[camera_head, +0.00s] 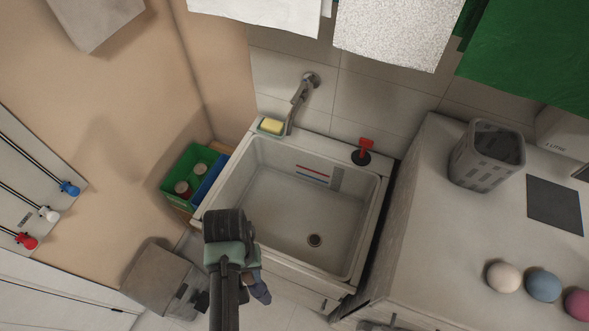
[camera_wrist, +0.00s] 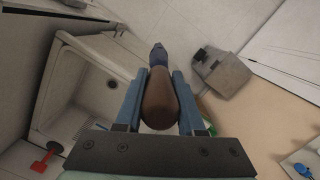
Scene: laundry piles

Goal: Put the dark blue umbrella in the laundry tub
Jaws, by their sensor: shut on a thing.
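The dark blue umbrella (camera_head: 259,289) is folded and hangs from my gripper (camera_head: 250,273), just outside the front left of the tub. In the wrist view its rounded brown handle (camera_wrist: 160,97) sits between the two blue fingers of my gripper (camera_wrist: 157,100), which is shut on it. The umbrella's blue part (camera_wrist: 158,55) shows beyond the handle; the rest is hidden. The white laundry tub (camera_head: 275,205) has an open, empty basin with a drain. It also shows at the left of the wrist view (camera_wrist: 82,105).
A tap (camera_head: 300,95), a yellow sponge (camera_head: 271,126) and a red-handled plunger (camera_head: 364,150) are at the tub's back edge. A green crate (camera_head: 178,165) stands to its left. A grey bin (camera_head: 160,275) is at the lower left. A counter with a grey basket (camera_head: 485,158) is at the right.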

